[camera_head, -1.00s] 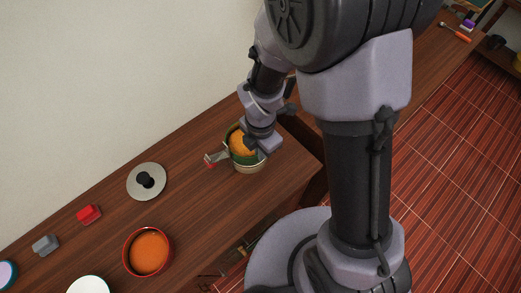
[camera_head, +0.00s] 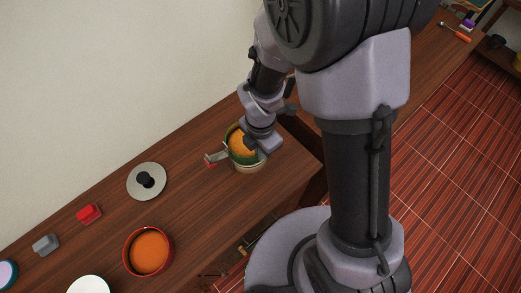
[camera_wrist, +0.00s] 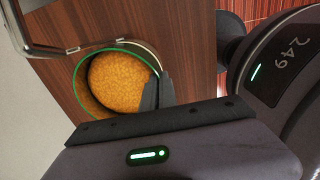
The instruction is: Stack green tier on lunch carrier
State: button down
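The green tier (camera_head: 236,152) is a round bowl with a green rim, filled with orange food. It sits at the lunch carrier, directly above a pale metal tier (camera_head: 250,169); I cannot tell whether it is fully seated. The carrier's metal handle frame (camera_head: 216,156), with a red part, sticks out to the left. My gripper (camera_head: 252,146) is at the green tier's right side. In the wrist view, the fingers (camera_wrist: 156,90) are close together at the rim of the green tier (camera_wrist: 82,98) and appear to pinch it. The carrier's metal frame (camera_wrist: 36,48) shows at upper left.
A round lid with a black knob (camera_head: 146,181), a red block (camera_head: 89,213), a grey block (camera_head: 45,244), a red-rimmed bowl of orange food (camera_head: 126,254) and a white round item (camera_head: 89,285) lie to the left. The wooden counter's right edge is close to the carrier.

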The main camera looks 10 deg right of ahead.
jog(key=shift+f+b, duration=0.45)
jog(key=shift+f, duration=0.15)
jog(key=c, duration=2)
grip_release()
jog(key=shift+o, duration=0.2)
jog(key=shift+r, duration=0.1)
notch_tip(320, 180, up, 11)
jog(key=p, duration=1)
